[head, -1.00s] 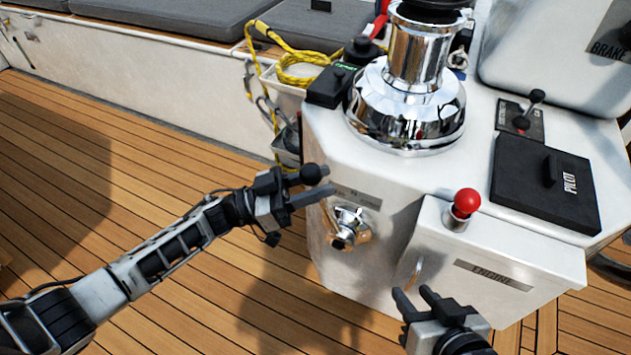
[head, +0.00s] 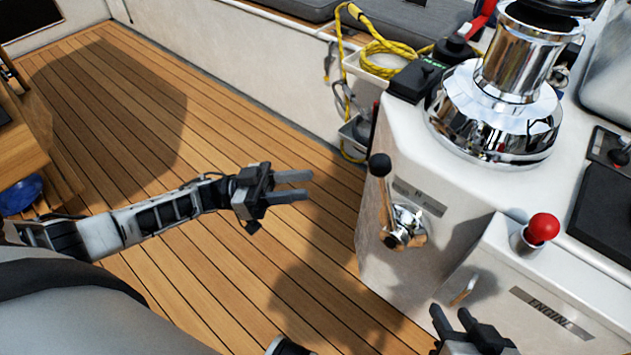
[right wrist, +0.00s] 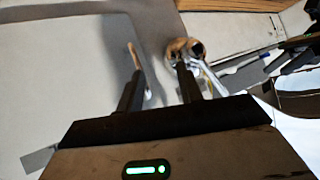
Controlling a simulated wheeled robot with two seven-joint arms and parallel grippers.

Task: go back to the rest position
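My left gripper (head: 309,185) is open and empty in the head view, over the teak deck. It is to the left of the black-knobbed lever (head: 380,166) and apart from it. The lever stands nearly upright at a chrome-and-wood fitting (head: 405,228) on the side of the white console. My right gripper (head: 451,312) is at the bottom edge of the head view, in front of the engine box, near its small handle (head: 465,291). In the right wrist view its two fingers (right wrist: 158,78) are apart, with nothing seen held between them.
The white console (head: 400,120) carries a chrome winch (head: 495,112) and a red knob (head: 542,228). Yellow rope (head: 375,48) hangs behind it. A wooden piece (head: 22,150) and a blue object (head: 20,195) are at far left. The teak deck (head: 200,120) between is clear.

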